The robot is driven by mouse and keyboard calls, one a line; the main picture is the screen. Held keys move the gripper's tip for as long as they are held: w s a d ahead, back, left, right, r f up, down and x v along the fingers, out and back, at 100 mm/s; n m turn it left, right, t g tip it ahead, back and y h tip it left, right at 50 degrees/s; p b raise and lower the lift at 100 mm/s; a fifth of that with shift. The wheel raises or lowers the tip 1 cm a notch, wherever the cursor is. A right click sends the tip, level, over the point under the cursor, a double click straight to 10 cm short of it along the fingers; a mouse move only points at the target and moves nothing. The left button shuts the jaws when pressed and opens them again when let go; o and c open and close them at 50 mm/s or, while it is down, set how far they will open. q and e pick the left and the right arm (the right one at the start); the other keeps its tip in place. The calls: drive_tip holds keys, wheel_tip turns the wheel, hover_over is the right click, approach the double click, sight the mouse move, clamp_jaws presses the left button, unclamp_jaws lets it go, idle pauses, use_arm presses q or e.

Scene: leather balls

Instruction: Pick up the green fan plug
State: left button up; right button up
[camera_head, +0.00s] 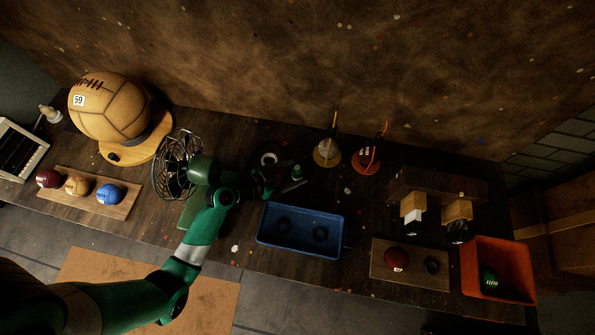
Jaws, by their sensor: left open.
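A small green piece (297,172), which looks like the fan plug, stands on the dark table just right of my left gripper. The wire-cage fan (176,165) with its green body stands to the left, partly behind my green left arm. My left gripper (279,180) is open, its dark fingers pointing right toward the green piece. It appears close to the piece; I cannot tell if they touch. The plug's cord is not clear in the dark. My right gripper is not in view.
A blue tray (299,249) lies just below the left gripper. A white ring (269,159) lies near it. An orange bin (499,255) with a green ball is at the right. A large leather ball (110,106) sits on a wooden stand at the left.

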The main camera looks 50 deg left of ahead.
sight(305, 172)
use_arm(q)
drive_tip(key=shift+b+x, duration=0.6)
drive_tip(key=shift+x, duration=2)
clamp_jaws()
